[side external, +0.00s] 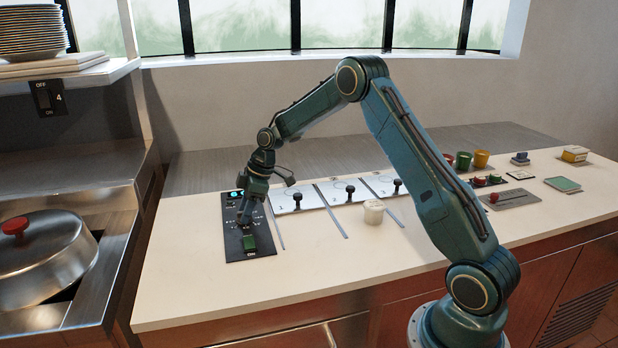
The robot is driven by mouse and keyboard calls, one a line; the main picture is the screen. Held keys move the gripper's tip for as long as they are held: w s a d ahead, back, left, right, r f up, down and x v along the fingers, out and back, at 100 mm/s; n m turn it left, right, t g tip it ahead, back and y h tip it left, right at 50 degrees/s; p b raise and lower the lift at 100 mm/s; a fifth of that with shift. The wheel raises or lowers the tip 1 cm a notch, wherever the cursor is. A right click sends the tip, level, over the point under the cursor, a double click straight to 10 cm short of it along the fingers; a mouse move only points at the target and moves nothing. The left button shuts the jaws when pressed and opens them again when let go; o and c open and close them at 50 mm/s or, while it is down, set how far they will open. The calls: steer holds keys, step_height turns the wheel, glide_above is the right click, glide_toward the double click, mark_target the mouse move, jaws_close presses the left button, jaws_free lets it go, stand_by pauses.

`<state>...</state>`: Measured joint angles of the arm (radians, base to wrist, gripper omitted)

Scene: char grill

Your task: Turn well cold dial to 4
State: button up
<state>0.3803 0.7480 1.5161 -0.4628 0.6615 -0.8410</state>
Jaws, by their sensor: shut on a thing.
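The dark control panel (259,246) lies on the pale counter at the left of the side external view. It has a small lit cyan spot near its far edge, white marks around its middle, and a green switch (249,242) toward its near end. My gripper (244,221) points down over the middle of the panel and is shut on what seems to be the cold dial. My fingers hide the dial, and the numbers are too small to read.
Several black-knobbed lids (350,192) lie right of the panel, with a white tub (373,211) in front. Red, green and yellow cups (481,159) stand at the back right. A domed metal lid (40,262) is at the far left. The counter's front is clear.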

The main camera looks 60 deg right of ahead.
steer(key=o, duration=1)
steer(key=shift+r, duration=0.15)
steer(key=v, duration=1.3)
steer(key=shift+s+d+r, duration=0.15)
steer(key=shift+r, duration=0.1)
